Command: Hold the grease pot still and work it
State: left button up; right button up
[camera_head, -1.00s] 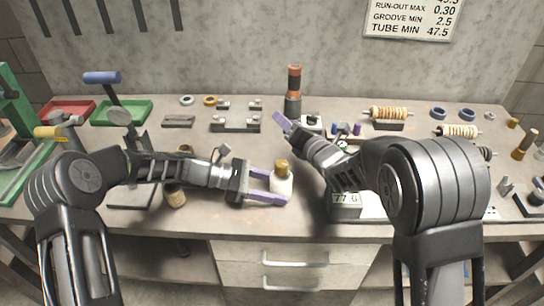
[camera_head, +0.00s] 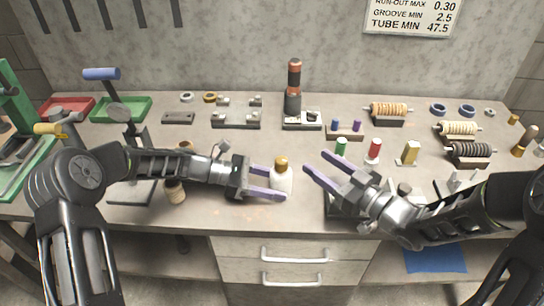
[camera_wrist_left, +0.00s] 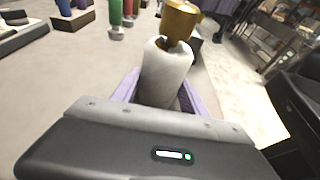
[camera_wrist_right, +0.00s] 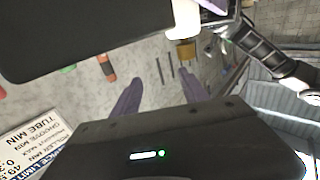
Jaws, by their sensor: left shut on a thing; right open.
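The grease pot (camera_head: 280,181) is a white, rounded bottle with a brass-coloured cap (camera_head: 281,161), standing upright near the front edge of the bench. My left gripper (camera_head: 268,184) is shut on its white body from the left; its purple fingers lie on either side of it. In the left wrist view the pot (camera_wrist_left: 165,72) stands between the fingers with its cap on top. My right gripper (camera_head: 317,164) is open and empty, just right of the pot, with its fingers pointing towards it. In the right wrist view the cap (camera_wrist_right: 186,50) shows beyond the open fingers.
Green (camera_head: 341,147), red (camera_head: 374,150) and yellow (camera_head: 410,153) pieces stand behind my right gripper. Spools on stands (camera_head: 389,110) fill the right side. A red-and-black cylinder (camera_head: 294,88) stands at the back. The bench between the pot and the back fixtures is clear.

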aim_at(276, 159)
jog(key=shift+n+g+y, duration=0.7)
jog(key=shift+n+g, duration=0.1)
jog(key=shift+g, duration=0.1)
jog(key=s, duration=0.1)
jog(key=s+a+f, duration=0.1)
jog(key=s+a, duration=0.1)
jog(key=shift+s+a+f, duration=0.25)
jog(key=x, duration=1.2)
grip_shut()
